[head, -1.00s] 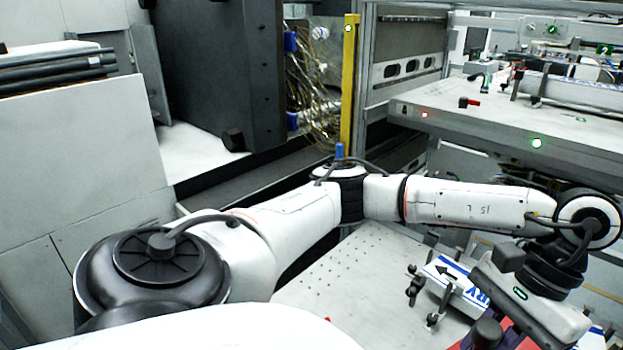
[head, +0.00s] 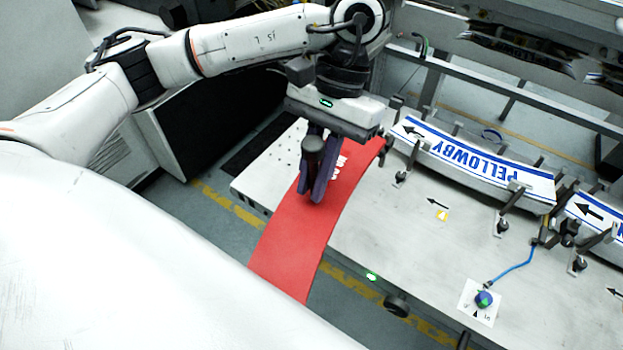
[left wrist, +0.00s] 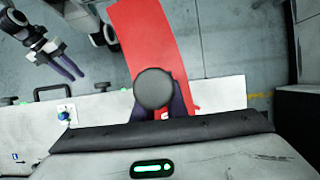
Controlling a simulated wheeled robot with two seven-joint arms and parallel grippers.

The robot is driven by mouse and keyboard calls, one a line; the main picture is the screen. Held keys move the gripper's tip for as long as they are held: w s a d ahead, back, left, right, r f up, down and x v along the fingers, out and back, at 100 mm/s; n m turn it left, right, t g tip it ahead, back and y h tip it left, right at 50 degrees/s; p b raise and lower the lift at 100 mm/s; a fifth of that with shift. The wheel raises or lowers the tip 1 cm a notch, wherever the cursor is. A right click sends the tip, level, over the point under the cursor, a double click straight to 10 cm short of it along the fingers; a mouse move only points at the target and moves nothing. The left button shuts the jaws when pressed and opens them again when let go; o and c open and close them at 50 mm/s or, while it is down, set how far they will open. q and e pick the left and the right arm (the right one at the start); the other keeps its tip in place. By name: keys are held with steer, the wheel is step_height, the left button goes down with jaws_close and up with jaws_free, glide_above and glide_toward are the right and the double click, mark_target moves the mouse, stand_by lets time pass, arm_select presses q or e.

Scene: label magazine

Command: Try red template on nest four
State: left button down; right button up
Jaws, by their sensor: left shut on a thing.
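The red template (head: 290,238) is a long, slightly curved red strip with white marks near its far end. My left gripper (head: 318,196) is shut on it and holds it tilted over the table's left front edge. The template also shows in the left wrist view (left wrist: 150,38), reaching out past the table over the floor. A nest with a white and blue PELLOWBY label (head: 470,160) lies right of the gripper, with a second labelled nest (head: 598,212) at the right edge. Nest numbers cannot be read. My right gripper (left wrist: 70,68) shows small in the left wrist view; its opening is unclear.
Posts and clamps (head: 402,176) stand along the nests. A blue-topped button (head: 484,299) with a blue cable sits on a white plate near the table's front. The metal table top (head: 390,240) is mostly clear between the template and the nests.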

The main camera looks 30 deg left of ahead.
arm_select(q)
steer(key=shift+d+f+b, duration=0.1)
steer(key=shift+f+b, duration=1.1)
steer(key=shift+f, duration=0.2)
steer(key=shift+r, duration=0.2)
steer(key=shift+f, duration=0.1)
